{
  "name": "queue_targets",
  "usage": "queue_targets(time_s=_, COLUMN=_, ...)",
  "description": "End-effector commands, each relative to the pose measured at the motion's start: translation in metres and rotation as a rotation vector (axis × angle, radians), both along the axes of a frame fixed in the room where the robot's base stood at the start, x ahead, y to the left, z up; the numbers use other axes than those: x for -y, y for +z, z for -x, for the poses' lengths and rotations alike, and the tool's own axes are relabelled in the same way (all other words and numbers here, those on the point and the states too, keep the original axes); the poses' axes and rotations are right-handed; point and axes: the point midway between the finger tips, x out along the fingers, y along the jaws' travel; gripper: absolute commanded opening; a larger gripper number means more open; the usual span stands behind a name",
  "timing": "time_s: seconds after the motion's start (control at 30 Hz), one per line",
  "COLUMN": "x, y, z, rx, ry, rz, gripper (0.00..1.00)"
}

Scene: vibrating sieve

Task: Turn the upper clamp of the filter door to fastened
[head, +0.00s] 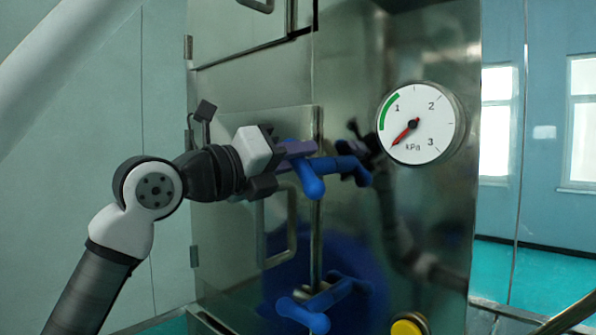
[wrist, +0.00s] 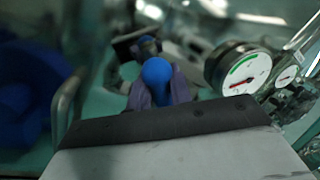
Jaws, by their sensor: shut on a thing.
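The upper clamp (head: 311,182) is a blue handle with rounded ends at the right edge of the metal filter door (head: 230,140). In the wrist view, a round blue end of the upper clamp (wrist: 157,72) sits between the two purple fingers. The fingers and housing hide part of the clamp in the head view.
A blue lower clamp (head: 305,315) is below on the same door edge. A door handle (head: 291,232) stands out left of it. A pressure gauge (head: 430,122) is to the right, and a yellow button (head: 408,327) is low down. The shiny cabinet mirrors the arm.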

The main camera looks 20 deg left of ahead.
Motion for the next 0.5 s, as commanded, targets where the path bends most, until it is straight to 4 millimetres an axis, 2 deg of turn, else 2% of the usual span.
queue_targets(time_s=0.03, x=-0.0013, y=-0.0054, z=0.0001, rx=-0.015, ry=0.003, rz=0.041, gripper=0.0)
queue_targets(time_s=0.5, x=-0.0066, y=-0.0143, z=-0.0017, rx=-0.165, ry=0.004, rz=0.456, gripper=0.0)
